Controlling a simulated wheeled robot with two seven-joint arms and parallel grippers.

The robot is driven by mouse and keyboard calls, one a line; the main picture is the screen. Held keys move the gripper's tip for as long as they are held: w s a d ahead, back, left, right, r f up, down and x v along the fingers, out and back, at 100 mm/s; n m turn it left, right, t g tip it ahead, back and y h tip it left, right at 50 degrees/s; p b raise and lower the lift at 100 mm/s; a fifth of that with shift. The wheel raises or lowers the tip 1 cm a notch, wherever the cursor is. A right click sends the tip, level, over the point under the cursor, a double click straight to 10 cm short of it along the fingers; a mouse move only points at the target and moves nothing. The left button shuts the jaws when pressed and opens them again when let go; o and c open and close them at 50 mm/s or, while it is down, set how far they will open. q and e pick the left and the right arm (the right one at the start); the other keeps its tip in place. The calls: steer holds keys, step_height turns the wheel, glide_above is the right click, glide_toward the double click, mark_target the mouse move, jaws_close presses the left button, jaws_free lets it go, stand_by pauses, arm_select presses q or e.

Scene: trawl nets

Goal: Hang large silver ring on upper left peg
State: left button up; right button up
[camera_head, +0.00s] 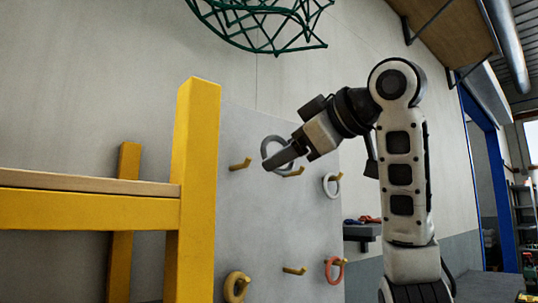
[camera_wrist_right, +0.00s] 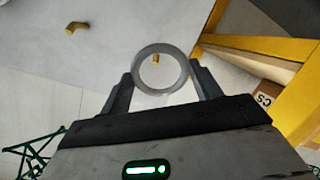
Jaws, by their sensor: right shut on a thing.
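My right gripper (camera_head: 278,158) is shut on the large silver ring (camera_head: 265,146) in front of the grey peg board. In the right wrist view the ring (camera_wrist_right: 138,71) stands between the two fingers of the gripper (camera_wrist_right: 161,73). The upper left peg (camera_head: 240,164) is bare in the head view, just left of the ring. In the wrist view a peg tip (camera_wrist_right: 156,59), apparently this one, shows through the ring's opening. I cannot tell how far the ring is from it. My left gripper is not in view.
The board (camera_head: 260,220) also has a bare upper middle peg (camera_head: 293,172) close below the gripper, a white ring (camera_head: 326,187), a yellow ring (camera_head: 230,287) and an orange ring (camera_head: 328,269). A yellow post (camera_head: 195,190) stands left of the board. A green net (camera_head: 262,25) hangs above.

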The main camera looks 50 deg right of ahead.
steer(key=shift+d+r+x, duration=0.1)
steer(key=shift+r+x, duration=0.05)
steer(key=shift+x, duration=1.65)
steer(key=shift+d+r+x, duration=0.1)
steer(key=shift+r+x, duration=0.05)
steer(key=shift+x, duration=1.65)
steer(key=shift+d+r+x, duration=0.1)
steer(key=shift+r+x, duration=0.05)
steer(key=shift+x, duration=1.7)
steer(key=o, duration=1.4)
steer(key=shift+o, duration=0.2)
steer(key=b+v, duration=0.1)
steer(key=v, duration=1.4)
steer(key=shift+s, duration=0.4)
steer(key=shift+a, duration=0.1)
